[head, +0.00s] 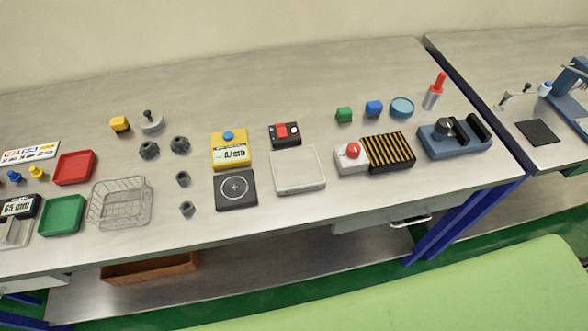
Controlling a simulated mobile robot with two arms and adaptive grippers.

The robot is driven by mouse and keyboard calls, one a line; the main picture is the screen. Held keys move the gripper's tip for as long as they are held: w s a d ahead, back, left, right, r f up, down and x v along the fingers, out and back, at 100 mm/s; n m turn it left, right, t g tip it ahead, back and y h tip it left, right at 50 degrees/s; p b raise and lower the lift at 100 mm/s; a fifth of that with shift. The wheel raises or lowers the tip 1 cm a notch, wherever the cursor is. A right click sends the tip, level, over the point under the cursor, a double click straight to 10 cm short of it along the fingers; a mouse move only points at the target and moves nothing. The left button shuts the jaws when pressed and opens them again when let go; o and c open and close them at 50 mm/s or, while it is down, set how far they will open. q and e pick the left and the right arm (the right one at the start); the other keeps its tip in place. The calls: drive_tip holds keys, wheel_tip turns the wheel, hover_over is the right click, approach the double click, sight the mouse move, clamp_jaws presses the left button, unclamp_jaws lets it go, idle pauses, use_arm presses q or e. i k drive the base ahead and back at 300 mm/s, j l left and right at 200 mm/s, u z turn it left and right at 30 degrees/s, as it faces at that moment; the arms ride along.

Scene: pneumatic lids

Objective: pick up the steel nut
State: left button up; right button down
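No part on the bench is clearly a steel nut at this size. The closest in look are several small dark grey parts left of centre. Two wider, lobed ones, the left one (149,150) and the right one (180,146), lie side by side. Two smaller ones, the upper one (183,178) and the lower one (187,209), stand apart nearer the front edge, right of the wire basket. I cannot tell which of them, if any, is the nut. Neither of my grippers is in view.
The grey bench (330,205) also holds a wire basket (120,203), red tray (74,168), green tray (62,215), yellow gauge box (231,152), black pad (235,190), pale tray (298,170) and blue fixture (455,138). The back strip is mostly clear.

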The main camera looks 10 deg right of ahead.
sight(181, 174)
drive_tip(key=k+j+z, duration=0.1)
drive_tip(key=j+z, duration=0.2)
drive_tip(key=j, duration=0.15)
drive_tip(key=k+j+z, duration=0.25)
drive_tip(key=j, duration=0.2)
drive_tip(key=k+j+z, duration=0.1)
drive_tip(key=j+z, duration=0.2)
drive_tip(key=j, duration=0.15)
drive_tip(key=k+j+z, duration=0.3)
drive_tip(key=i+j, duration=0.05)
